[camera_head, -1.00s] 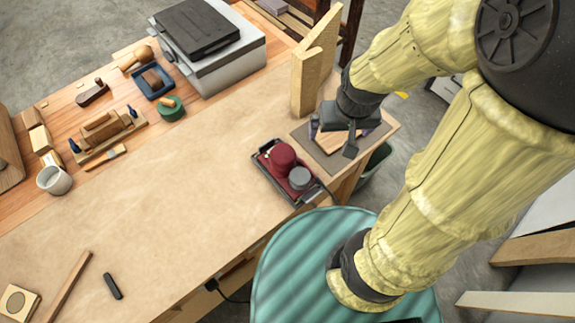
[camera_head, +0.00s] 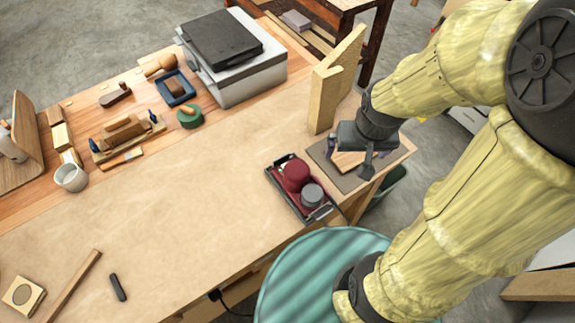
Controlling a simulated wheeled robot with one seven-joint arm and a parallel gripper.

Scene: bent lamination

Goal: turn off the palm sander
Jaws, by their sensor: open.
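The palm sander (camera_head: 296,174) is likely the dark red, rounded tool with a grey round part, lying in a black tray (camera_head: 280,190) near the right end of the workbench. Its switch is too small to make out. My gripper (camera_head: 367,170) is open, to the right of the sander and apart from it. It points down over a dark mat (camera_head: 325,153) with a light wooden piece (camera_head: 346,161) on it. My gripper partly hides the mat and the wooden piece.
An upright wooden piece (camera_head: 333,85) stands behind my gripper. A grey box with a black lid (camera_head: 232,75) stands at the back. A teal ribbed round surface (camera_head: 300,275) lies in front of the bench. The bench's middle (camera_head: 190,190) is clear.

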